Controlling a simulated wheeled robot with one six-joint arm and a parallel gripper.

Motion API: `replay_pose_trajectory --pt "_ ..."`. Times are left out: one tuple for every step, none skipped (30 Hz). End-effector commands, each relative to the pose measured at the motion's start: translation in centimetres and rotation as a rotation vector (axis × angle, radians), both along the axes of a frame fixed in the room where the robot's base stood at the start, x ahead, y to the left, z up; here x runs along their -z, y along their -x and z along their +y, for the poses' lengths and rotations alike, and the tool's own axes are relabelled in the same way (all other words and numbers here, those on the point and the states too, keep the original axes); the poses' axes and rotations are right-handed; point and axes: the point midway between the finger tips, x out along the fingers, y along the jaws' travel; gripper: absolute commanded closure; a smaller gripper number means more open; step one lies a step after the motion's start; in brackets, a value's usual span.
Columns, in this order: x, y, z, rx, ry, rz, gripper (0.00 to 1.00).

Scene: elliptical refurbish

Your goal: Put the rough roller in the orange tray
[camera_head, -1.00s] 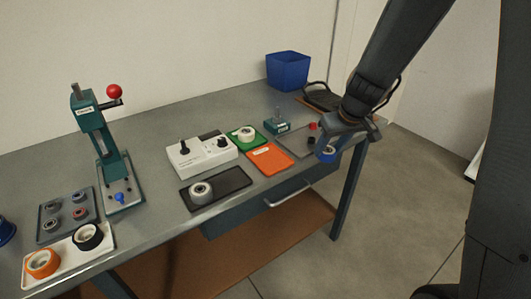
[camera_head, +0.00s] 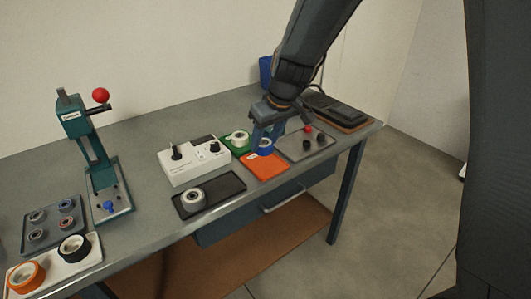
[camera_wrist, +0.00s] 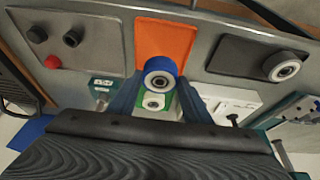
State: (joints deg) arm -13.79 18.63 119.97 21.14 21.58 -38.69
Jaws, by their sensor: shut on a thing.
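My gripper (camera_head: 267,135) is shut on a blue roller (camera_head: 265,147) with a pale hub. In the wrist view the blue roller (camera_wrist: 161,72) sits between the fingertips, in front of the orange tray (camera_wrist: 165,38). In the head view the roller appears over the back edge of the orange tray (camera_head: 264,169), whose front part shows bare. I cannot tell exactly how high the roller is above the tray. No label shows which roller is the rough one.
A white roller (camera_head: 239,138) is on the green tray behind left. A grey roller (camera_head: 193,199) is on the black tray (camera_head: 222,189) at left. A grey tray (camera_head: 312,149) with red and black knobs lies at right. A white control box (camera_head: 194,158) and a press (camera_head: 94,150) stand further left.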

Motion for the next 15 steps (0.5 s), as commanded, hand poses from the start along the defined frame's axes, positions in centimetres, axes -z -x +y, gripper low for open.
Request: replay_pose_trajectory --pt "0.5 0.0 -0.1 0.002 0.0 0.0 0.84" --pt "0.7 -0.1 -0.1 0.002 -0.001 0.0 0.84" --pt "1.0 0.0 -0.1 0.002 -0.001 0.0 0.84" --pt "1.3 0.0 -0.1 0.002 -0.001 0.0 0.84" --pt "1.6 0.0 -0.1 0.002 -0.001 0.0 0.84" --pt "2.1 0.0 -0.1 0.002 0.001 0.001 0.84" --pt "2.6 0.0 -0.1 0.003 0.0 0.001 0.84" --pt "3.1 0.0 -0.1 0.003 0.0 0.001 0.84" --pt "3.6 -0.1 -0.1 0.003 -0.001 0.001 0.84" --pt "3.9 -0.1 -0.1 0.002 -0.001 0.0 0.84" --pt "4.2 -0.1 -0.1 0.002 -0.001 0.0 0.84" --pt "4.5 -0.1 -0.1 0.003 -0.001 -0.001 0.84" --pt "4.6 -0.1 -0.1 0.003 0.0 -0.001 0.84" --pt "4.6 -0.1 -0.1 0.003 0.0 -0.002 0.84" --pt "4.6 -0.1 -0.1 0.002 0.0 -0.002 0.84"
